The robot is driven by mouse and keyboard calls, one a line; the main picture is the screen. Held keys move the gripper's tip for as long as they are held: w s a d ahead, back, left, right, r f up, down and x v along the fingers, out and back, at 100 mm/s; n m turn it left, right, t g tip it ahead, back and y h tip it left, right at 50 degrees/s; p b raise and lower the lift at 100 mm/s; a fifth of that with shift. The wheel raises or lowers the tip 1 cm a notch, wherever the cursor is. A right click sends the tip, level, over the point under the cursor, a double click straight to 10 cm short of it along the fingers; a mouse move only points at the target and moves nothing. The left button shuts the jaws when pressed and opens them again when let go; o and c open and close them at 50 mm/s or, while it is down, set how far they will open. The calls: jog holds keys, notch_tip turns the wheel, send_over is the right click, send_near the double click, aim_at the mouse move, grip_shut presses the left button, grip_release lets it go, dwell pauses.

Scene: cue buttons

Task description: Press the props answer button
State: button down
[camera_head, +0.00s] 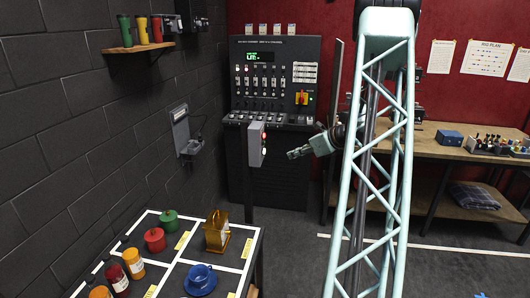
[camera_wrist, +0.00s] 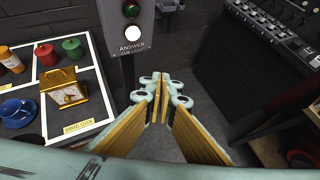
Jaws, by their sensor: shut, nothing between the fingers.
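The answer button is a round white button (camera_wrist: 133,33) on a grey box labelled "ANSWER CUE LIGHT", at the top of the wrist view. A dark round fitting (camera_wrist: 131,10) sits above it. The grey box (camera_head: 255,146) stands on a post in the head view, its face turned right. My gripper (camera_head: 290,154) is shut and empty, just right of the box and apart from it. In the wrist view my gripper (camera_wrist: 157,88) shows below and right of the button, not touching it. The word "props" is not readable on the box.
A white-lined prop table (camera_head: 192,262) with cups, jars and a golden clock (camera_head: 217,231) stands at front left. A dark control console (camera_head: 275,80) stands behind the box. A wooden workbench (camera_head: 455,153) is at right. Floor between is clear.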

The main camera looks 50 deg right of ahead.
dwell(0.4)
jog(key=w+a+b, duration=0.1)
jog(key=w+a, duration=0.3)
jog(key=w, duration=0.3)
jog(key=shift+w, duration=0.4)
jog(key=shift+w+a+b, duration=0.4)
jog(key=shift+w+b, duration=0.1)
jog(key=shift+w, duration=0.25)
dwell(3.1)
jog(key=shift+s+d, duration=0.1)
jog(key=shift+s, duration=0.05)
jog(key=shift+s+d, duration=0.25)
jog(key=shift+s, duration=0.3)
jog(key=shift+s+d, duration=0.1)
jog(key=shift+s, duration=0.05)
dwell(0.5)
jog(key=shift+s+d, duration=0.35)
jog(key=shift+s, duration=0.35)
jog(key=shift+s+d, duration=0.35)
jog(key=shift+s, duration=0.35)
jog(key=shift+s+d, duration=0.35)
jog(key=shift+s, duration=0.35)
